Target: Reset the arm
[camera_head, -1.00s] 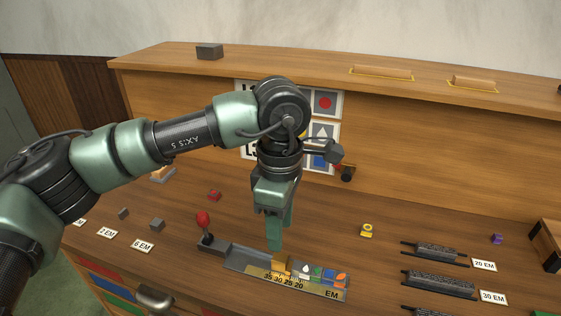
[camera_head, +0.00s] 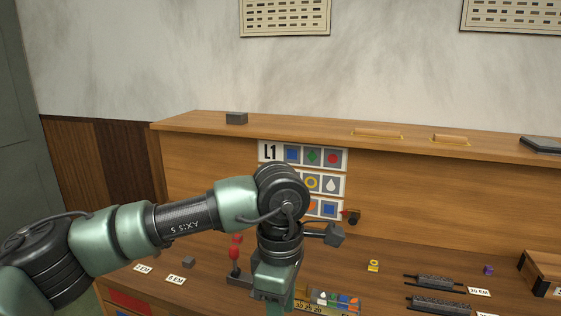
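My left arm (camera_head: 185,215) comes in from the left, green and dark grey. Its wrist bends down, and my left gripper (camera_head: 273,287) points down at the bottom of the picture, over the near part of the desk. The fingertips are cut off by the lower edge, so I cannot tell whether they are open or shut. My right gripper is not in view.
Just beside the gripper are a red-knobbed lever (camera_head: 236,252) and the composing tray with coloured type pieces (camera_head: 328,302). A symbol chart (camera_head: 303,156) hangs on the wooden back panel (camera_head: 420,195).

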